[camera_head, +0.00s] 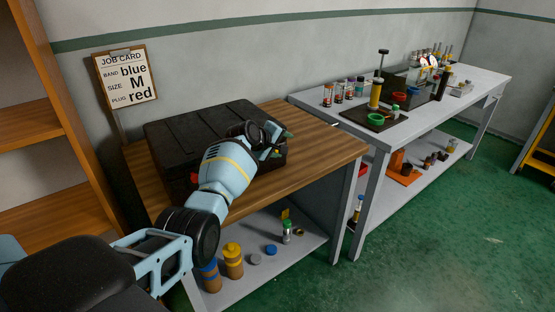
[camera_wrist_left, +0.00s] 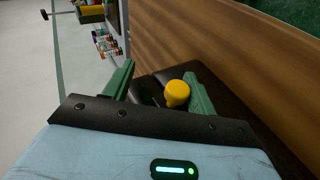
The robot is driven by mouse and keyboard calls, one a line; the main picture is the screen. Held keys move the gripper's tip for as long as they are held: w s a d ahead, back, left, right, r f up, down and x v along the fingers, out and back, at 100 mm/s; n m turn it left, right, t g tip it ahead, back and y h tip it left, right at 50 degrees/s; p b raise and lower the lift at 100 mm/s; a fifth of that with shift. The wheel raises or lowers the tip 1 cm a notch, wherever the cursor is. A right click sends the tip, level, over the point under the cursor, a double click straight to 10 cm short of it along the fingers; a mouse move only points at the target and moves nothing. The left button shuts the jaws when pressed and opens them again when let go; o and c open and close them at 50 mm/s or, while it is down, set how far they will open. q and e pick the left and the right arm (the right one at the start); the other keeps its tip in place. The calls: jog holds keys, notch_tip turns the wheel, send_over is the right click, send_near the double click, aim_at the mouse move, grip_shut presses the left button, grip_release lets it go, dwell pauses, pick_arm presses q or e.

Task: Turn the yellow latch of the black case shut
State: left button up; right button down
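The black case (camera_head: 185,130) lies closed on the wooden bench top, and its dark surface also shows in the left wrist view (camera_wrist_left: 148,88). The yellow latch (camera_wrist_left: 177,93) shows as a rounded yellow knob on the case in the left wrist view. My left gripper (camera_head: 280,145) is at the case's right end in the head view. Its green fingers (camera_wrist_left: 159,72) are apart, with the latch between them and nearer the right finger; I cannot tell whether they touch. The gripper largely hides the latch in the head view. My right gripper is not in view.
The wooden bench top (camera_head: 325,152) is clear right of the case. A job card (camera_head: 126,78) stands behind it. Bottles (camera_head: 232,260) and caps are on the shelf below. A grey table (camera_head: 465,90) with vials and a vise stands to the right.

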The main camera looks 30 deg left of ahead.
pick_arm(q)
jog(key=s+d+r+p, duration=0.2)
jog(key=s+d, duration=0.4)
jog(key=s, duration=0.5)
jog(key=shift+s+d+r, duration=0.35)
jog(key=shift+r, duration=0.05)
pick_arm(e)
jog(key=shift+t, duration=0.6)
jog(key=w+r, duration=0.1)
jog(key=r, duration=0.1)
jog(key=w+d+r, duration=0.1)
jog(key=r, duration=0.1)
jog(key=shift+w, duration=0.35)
pick_arm(q)
jog(key=shift+f, duration=0.1)
